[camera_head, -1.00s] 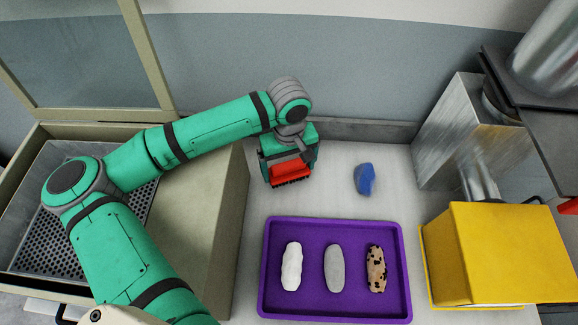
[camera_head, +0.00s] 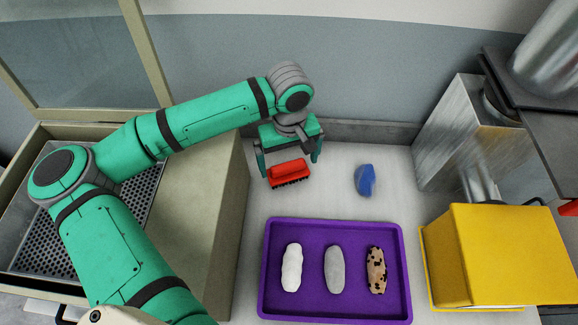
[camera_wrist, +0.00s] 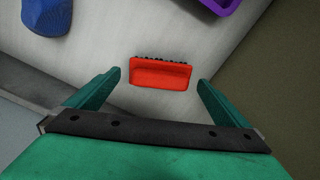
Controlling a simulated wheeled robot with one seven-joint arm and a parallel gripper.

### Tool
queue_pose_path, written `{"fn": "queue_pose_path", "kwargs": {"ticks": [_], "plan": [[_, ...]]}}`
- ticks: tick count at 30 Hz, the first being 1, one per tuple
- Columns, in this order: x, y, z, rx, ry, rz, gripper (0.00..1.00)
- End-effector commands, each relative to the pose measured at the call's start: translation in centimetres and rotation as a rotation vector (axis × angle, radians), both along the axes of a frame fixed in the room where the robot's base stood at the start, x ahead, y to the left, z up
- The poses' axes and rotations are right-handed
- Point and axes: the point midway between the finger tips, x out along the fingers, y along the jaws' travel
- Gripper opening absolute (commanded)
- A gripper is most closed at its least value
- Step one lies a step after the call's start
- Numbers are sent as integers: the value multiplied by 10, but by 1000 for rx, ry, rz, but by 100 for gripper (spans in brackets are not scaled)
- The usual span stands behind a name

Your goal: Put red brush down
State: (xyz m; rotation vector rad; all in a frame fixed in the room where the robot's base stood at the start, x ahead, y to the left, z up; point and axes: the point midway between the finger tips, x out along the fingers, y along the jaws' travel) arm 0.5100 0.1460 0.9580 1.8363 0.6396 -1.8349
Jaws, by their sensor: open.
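The red brush (camera_head: 289,172) lies on the pale worktop behind the purple tray, its dark bristles along the side toward the tray. It also shows in the wrist view (camera_wrist: 160,73), just beyond my fingertips. My gripper (camera_head: 290,168) is open above and behind the brush, one finger off to each side. In the wrist view my gripper (camera_wrist: 158,82) has a clear gap between each finger and the brush, and nothing is held.
A blue object (camera_head: 365,180) lies right of the brush. The purple tray (camera_head: 335,311) holds a white, a grey and a speckled oval piece. A yellow box (camera_head: 500,255) stands at right. A beige box (camera_head: 205,220) with a perforated metal insert (camera_head: 40,245) is at left.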

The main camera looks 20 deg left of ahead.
Motion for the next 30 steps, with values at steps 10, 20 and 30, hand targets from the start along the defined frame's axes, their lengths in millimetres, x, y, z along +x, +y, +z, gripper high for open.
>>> {"fn": "queue_pose_path", "kwargs": {"ticks": [10,20,30], "plan": [[0,2,65,2,-1,5,100],[0,0,82,-1,1,2,100],[0,0,82,-1,-1,2,100]]}}
